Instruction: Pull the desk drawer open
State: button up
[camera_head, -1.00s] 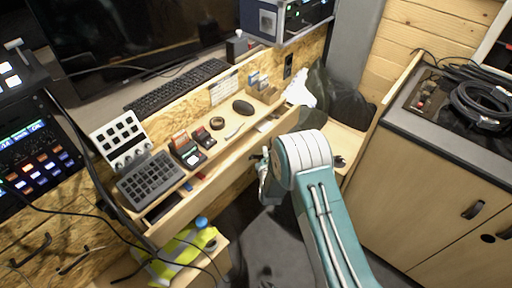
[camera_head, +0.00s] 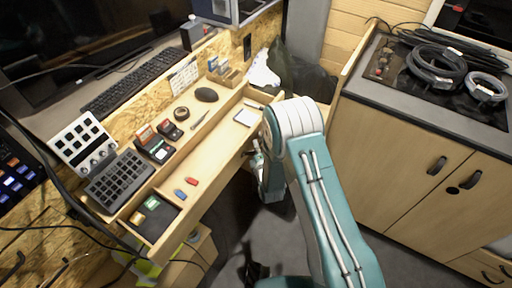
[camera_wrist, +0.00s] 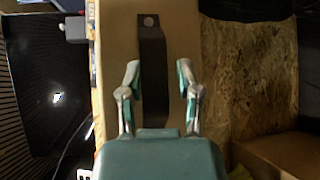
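The desk drawer (camera_head: 212,160) stands open in the head view, its light wooden inside showing below the desktop. In it are a dark tray (camera_head: 157,215) with small yellow and green items, red and blue sticks and a white pad (camera_head: 246,117). My gripper (camera_head: 262,170) is at the outer side of the drawer front, partly hidden by my arm. In the wrist view my gripper (camera_wrist: 159,80) has its fingers apart, one on each side of the dark bar handle (camera_wrist: 153,65). The left finger is close to the handle; a gap shows at the right one. Firm contact cannot be told.
The desktop holds a keypad (camera_head: 119,179), card readers, a tape roll (camera_head: 181,113) and a black mouse (camera_head: 206,95). A wooden cabinet (camera_head: 390,150) with coiled cables (camera_head: 436,63) on top stands to the right.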

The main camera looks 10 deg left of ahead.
jog(key=shift+r, duration=0.1)
jog(key=v, duration=1.2)
jog(key=shift+a, duration=0.15)
jog(key=w+d+r+m+g+h, duration=0.25)
jog(key=w+r+m, duration=0.3)
jog(key=r, duration=0.35)
jog(key=s+d+r+m+g+h, duration=0.2)
jog(key=d+r+m, duration=0.5)
jog(key=r, duration=0.5)
jog(key=s+d+r+m+g, duration=0.1)
jog(key=s+d+r+m, duration=0.2)
jog(key=s, duration=0.5)
jog(key=s+d+r+m+g+h, duration=0.1)
jog(key=s+d+r+m+g, duration=0.1)
jog(key=s+d+r+m, duration=0.2)
jog(key=s+d+r+m+g, duration=0.2)
jog(key=s+d+r+m, duration=0.1)
jog(key=s, duration=0.8)
notch_tip(320, 180, up, 2)
jog(key=shift+s+d+r+m+h, duration=0.1)
jog(key=shift+s+d+m+h, duration=0.25)
jog(key=shift+m, duration=0.4)
